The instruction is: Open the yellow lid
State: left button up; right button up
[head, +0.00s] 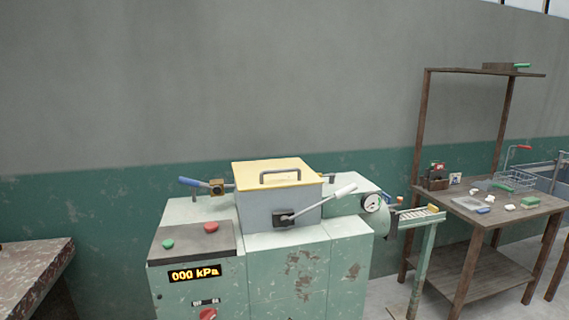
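The yellow lid (258,166) lies shut on top of a grey box-shaped hopper (262,208) on a pale green machine (285,262). A dark grey handle (280,177) stands on the lid. A lever with a white grip (339,192) is mounted on the hopper's front and points up to the right. Neither of my grippers is in view.
A blue-handled lever (194,183) is left of the hopper. A gauge (371,203) and a roller outfeed (415,216) are on the right. A wooden table (28,268) is at left; a workbench (512,218) with small items is at right.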

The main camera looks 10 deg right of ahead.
aim_at(250, 175)
jog(key=i+l+z, duration=0.1)
jog(key=i, duration=1.1)
